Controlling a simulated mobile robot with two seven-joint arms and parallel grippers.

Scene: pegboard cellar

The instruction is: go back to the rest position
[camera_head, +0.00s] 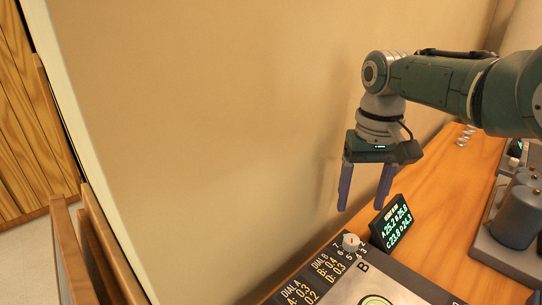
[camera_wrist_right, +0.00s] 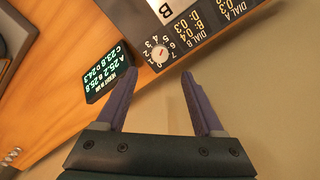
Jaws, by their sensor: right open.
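My right gripper (camera_head: 364,190) hangs from the green-grey arm that comes in from the right in the head view. Its two purple fingers point down and stand apart, with nothing between them. It is above the back edge of the wooden bench (camera_head: 442,205), close to the wall. In the right wrist view the open fingers (camera_wrist_right: 158,85) also show empty, with the dial panel and display beyond their tips. My left gripper is not in view.
A panel (camera_head: 407,286) with a white dial knob (camera_head: 351,242) and printed dial values lies below the gripper. A small lit display (camera_head: 391,222) stands beside it. Grey cylinders (camera_head: 516,216) on a base stand at right. A beige wall (camera_head: 220,120) is close behind.

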